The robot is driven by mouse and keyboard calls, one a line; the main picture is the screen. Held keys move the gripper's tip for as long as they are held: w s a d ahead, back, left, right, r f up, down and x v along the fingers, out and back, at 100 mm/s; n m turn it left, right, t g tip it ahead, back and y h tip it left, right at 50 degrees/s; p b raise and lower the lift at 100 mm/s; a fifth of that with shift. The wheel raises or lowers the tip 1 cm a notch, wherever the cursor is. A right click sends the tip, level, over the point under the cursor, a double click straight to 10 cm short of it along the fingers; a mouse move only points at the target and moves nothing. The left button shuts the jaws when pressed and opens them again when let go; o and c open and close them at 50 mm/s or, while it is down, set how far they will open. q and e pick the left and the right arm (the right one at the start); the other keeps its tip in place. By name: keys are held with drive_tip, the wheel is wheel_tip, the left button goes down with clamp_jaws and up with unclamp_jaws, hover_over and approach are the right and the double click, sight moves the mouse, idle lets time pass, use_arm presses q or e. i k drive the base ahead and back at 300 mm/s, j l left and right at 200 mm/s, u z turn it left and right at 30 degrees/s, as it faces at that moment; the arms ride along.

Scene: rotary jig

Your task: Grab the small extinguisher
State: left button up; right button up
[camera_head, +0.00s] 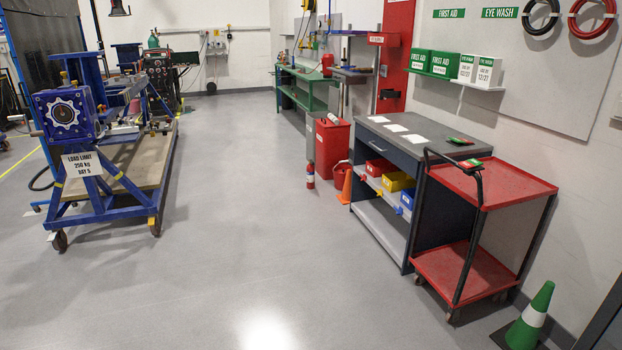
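A small red extinguisher (310,175) stands upright on the floor in the middle of the head view. It has a pale band, and it stands left of a larger red bin (331,150). It is some distance ahead of me. Neither of my grippers shows in this view.
A workbench (375,140) with coloured bins and a red cart (470,262) line the right. A blue rotary jig (95,190) on wheels stands left. Open grey floor (230,230) lies between.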

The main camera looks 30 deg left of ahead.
sight(310, 168)
drive_tip(key=i+j+u, duration=0.4)
drive_tip(key=i, duration=0.25)
drive_tip(key=i+j+u, duration=0.25)
drive_tip(key=i, duration=0.4)
drive_tip(key=i+j+u, duration=0.25)
drive_tip(key=i, duration=0.45)
drive_tip(key=i+j+u, duration=0.1)
drive_tip(key=i+u, duration=0.15)
drive_tip(key=i, duration=2.8)
